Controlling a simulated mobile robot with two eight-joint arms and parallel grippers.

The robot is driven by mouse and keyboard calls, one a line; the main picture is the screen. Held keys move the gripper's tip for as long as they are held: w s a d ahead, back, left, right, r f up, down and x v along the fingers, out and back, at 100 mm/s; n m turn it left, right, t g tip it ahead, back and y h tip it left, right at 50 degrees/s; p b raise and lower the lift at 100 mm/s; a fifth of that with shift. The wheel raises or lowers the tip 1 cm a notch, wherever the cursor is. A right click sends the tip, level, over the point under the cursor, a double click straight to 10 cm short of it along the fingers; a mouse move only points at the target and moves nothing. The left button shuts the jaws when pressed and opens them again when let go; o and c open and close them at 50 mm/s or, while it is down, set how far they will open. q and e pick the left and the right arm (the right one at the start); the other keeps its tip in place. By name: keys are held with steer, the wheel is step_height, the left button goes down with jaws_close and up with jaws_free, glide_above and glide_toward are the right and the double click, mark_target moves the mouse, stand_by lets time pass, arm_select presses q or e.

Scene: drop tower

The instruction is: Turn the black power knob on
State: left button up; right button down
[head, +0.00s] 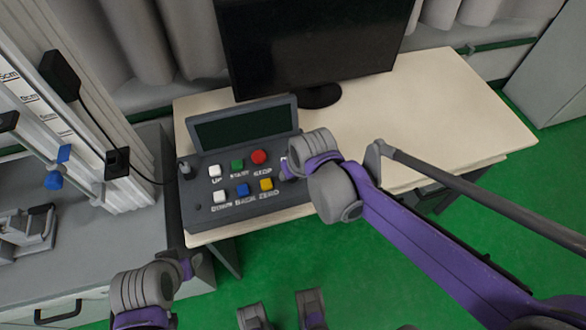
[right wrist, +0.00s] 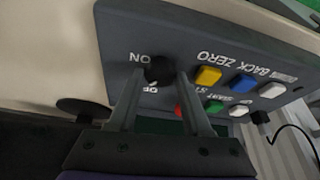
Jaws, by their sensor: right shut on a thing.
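The black power knob (right wrist: 160,70) sits on the grey control panel (right wrist: 120,35) in the right wrist view, with ON and a partly hidden OFF label beside it. My right gripper (right wrist: 160,78) is shut on the knob, one finger on each side. I cannot tell which label the knob points to. In the head view my right gripper (head: 287,168) is at the right edge of the control panel (head: 190,220) and hides the knob. My left gripper (head: 186,264) is low at the left, in front of the panel and apart from it; its jaws are too unclear to read.
Several coloured buttons, among them a red one (head: 259,157) and a yellow one (head: 266,184), stand left of the knob. A monitor (head: 310,45) stands behind on the table (head: 450,110). The drop tower (head: 110,150) is at the left. The table's right side is clear.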

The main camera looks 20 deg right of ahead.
steer(key=m+h, duration=0.1)
steer(key=m, duration=0.1)
steer(key=m+h+p, duration=0.1)
steer(key=m, duration=0.2)
steer(key=shift+a+m, duration=0.2)
steer(key=shift+m, duration=0.1)
steer(key=m+h, duration=0.1)
steer(key=m, duration=0.1)
steer(key=m+g, duration=0.1)
steer(key=m, duration=0.2)
steer(key=shift+w+h+p, duration=0.1)
steer(key=shift+h+p, duration=0.3)
steer(key=shift+c, duration=1.7)
jaws_free()
steer(key=p+v, duration=0.1)
steer(key=v, duration=1)
steer(key=shift+w+p, duration=0.2)
steer(key=shift+p, duration=0.1)
